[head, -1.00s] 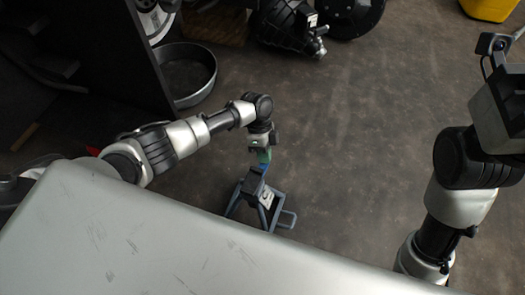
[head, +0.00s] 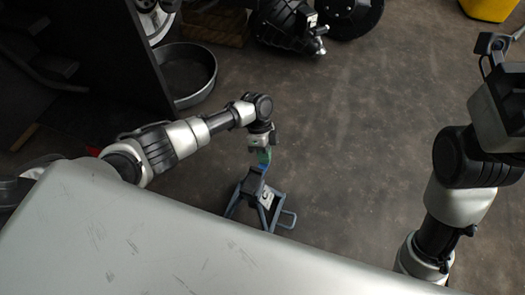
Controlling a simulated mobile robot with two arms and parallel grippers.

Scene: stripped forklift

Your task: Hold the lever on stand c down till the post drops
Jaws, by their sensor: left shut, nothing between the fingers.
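A blue-grey jack stand (head: 256,200) stands on the floor just beyond the silver edge of my body. It has a dark top saddle, splayed legs and a white label whose letter is too small to read surely. A thin blue lever (head: 265,170) rises at its far side, under the gripper. My left gripper (head: 265,156) points down at the lever, shut and empty, with green at its tip. Whether it touches the lever cannot be told. My right arm is at the right; its gripper (head: 500,45) shows only partly at the frame's edge.
A round metal pan (head: 188,75) lies at upper left beside a dark forklift frame (head: 95,50). A black mechanical housing (head: 287,25) and a wheel (head: 350,12) lie at the top. A yellow container (head: 489,8) is at top right. The middle floor is clear.

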